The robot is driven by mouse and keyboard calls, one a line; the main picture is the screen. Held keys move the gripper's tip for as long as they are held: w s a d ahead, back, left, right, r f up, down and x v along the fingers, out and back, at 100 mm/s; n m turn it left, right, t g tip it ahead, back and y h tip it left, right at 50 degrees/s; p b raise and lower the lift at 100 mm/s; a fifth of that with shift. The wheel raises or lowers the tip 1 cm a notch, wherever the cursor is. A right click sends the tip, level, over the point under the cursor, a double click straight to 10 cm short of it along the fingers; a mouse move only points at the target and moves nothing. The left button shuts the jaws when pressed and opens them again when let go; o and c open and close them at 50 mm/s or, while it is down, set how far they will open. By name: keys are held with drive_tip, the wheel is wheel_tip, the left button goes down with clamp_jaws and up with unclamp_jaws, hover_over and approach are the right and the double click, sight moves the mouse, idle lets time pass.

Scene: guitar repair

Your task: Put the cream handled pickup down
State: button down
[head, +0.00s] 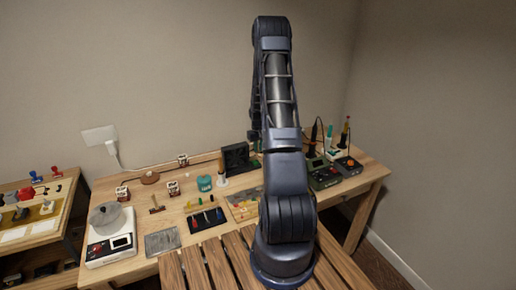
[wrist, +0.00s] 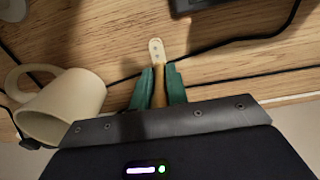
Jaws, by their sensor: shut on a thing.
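The cream handled pickup (wrist: 156,50) shows in the wrist view as a pale, rounded strip with small dark holes on a wooden handle. My gripper (wrist: 160,82) has green fingers and is shut on this handle, one finger on each side. The cream end points away from my wrist, over a wooden surface (wrist: 220,62). I cannot tell whether the pickup touches the wood. In the head view my arm hides the gripper and the pickup.
A cream mug (wrist: 65,108) is close left of my gripper. Black cables (wrist: 235,40) cross the wood around the pickup. In the head view the workbench (head: 130,262) holds a scale (head: 110,240), a black tray (head: 206,220) and soldering gear (head: 324,176) at right.

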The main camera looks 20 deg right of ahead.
drive_tip(key=shift+f, duration=0.15)
drive_tip(key=c, duration=1.4)
unclamp_jaws()
